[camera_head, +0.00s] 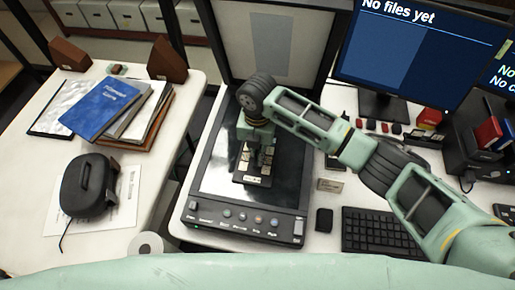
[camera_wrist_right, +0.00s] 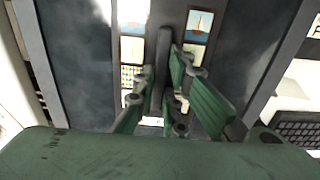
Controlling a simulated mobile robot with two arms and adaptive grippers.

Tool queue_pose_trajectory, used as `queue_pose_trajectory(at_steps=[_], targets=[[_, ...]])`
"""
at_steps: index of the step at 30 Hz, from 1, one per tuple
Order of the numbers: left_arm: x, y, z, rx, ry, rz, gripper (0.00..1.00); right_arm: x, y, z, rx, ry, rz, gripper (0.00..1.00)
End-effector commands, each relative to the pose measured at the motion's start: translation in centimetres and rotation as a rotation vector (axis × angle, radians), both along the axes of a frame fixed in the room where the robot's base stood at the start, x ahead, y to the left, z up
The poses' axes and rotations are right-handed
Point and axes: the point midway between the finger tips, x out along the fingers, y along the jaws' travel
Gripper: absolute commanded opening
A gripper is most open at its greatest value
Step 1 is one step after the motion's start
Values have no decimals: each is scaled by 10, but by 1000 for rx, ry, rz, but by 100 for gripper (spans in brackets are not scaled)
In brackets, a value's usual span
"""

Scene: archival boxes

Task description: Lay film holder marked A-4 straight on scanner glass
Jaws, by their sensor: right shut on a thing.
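The film holder (camera_head: 253,179) is a dark plate with small light picture windows and a pale label too small to read. It is over the scanner glass (camera_head: 215,165), near the middle and roughly in line with the scanner. My right gripper (camera_head: 260,150) is above it, shut on its raised middle bar. In the right wrist view the gripper (camera_wrist_right: 172,105) has its green fingers on both sides of the bar of the holder (camera_wrist_right: 164,50). I cannot tell whether the holder touches the glass. My left gripper is not in view.
The scanner lid (camera_head: 285,45) stands open at the back. The scanner's front panel (camera_head: 245,218) has several buttons. A monitor (camera_head: 420,50), a keyboard (camera_head: 380,232) and a black mouse (camera_head: 324,219) are on the right. Books (camera_head: 105,108) and a black case (camera_head: 90,186) lie on the left table.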

Motion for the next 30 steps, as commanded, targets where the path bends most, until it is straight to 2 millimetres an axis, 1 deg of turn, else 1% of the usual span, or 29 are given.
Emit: queue_pose_trajectory(at_steps=[4,5,9,11,19,23,26,30], targets=[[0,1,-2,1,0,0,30,0,0,-4,0,0,0,0],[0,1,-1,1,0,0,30,0,0,-3,0,0,0,13],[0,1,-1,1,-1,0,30,0,0,-3,0,0,0,25],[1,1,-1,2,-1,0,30,0,0,-3,-1,1,0,29],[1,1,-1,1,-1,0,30,0,0,-3,-1,1,0,29],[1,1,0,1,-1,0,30,0,0,3,1,0,0,29],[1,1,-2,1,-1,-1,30,1,0,16,2,-1,1,29],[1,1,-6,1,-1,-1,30,1,1,46,3,-4,1,29]])
